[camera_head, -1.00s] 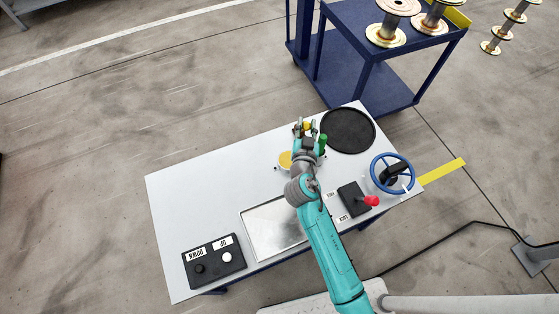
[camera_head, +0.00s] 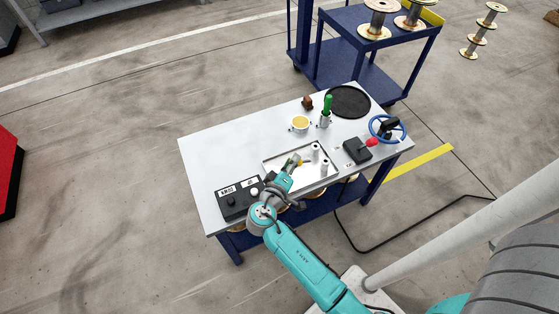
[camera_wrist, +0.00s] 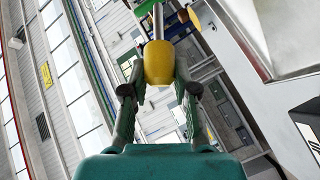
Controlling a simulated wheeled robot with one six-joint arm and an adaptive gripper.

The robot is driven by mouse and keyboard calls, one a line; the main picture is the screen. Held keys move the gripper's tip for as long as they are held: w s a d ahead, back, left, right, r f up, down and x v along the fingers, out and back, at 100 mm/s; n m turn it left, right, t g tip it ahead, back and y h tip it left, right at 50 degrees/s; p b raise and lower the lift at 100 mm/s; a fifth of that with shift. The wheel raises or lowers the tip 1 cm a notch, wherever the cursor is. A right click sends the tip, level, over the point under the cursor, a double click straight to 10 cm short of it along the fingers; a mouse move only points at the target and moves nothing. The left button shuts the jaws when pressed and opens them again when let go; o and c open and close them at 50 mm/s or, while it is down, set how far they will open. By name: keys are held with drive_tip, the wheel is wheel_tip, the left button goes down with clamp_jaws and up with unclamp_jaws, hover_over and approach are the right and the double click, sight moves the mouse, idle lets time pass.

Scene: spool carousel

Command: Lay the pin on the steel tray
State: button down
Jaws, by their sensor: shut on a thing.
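My gripper (camera_head: 296,162) is over the left part of the steel tray (camera_head: 272,162), near the front of the table. In the wrist view my gripper (camera_wrist: 160,95) is shut on the yellow end of the pin (camera_wrist: 158,63). The pin's thin metal shaft points away from the fingers, towards the top of that view. In the head view only a small yellow spot of the pin (camera_head: 300,163) shows at the fingertips. I cannot tell whether the pin touches the tray. Small pale upright cylinders (camera_head: 324,168) show at the tray's right side.
A black button box (camera_head: 238,199) stands left of the tray, and a black box with a red lever (camera_head: 356,151) right of it. The table's left-rear is clear.

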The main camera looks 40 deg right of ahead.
drive_tip(key=shift+s+a+f, duration=0.15)
drive_tip(key=shift+a+f, duration=0.1)
drive_tip(key=shift+f, duration=3.7)
drive_tip(key=c, duration=0.8)
unclamp_jaws()
drive_tip(key=v, duration=1.2)
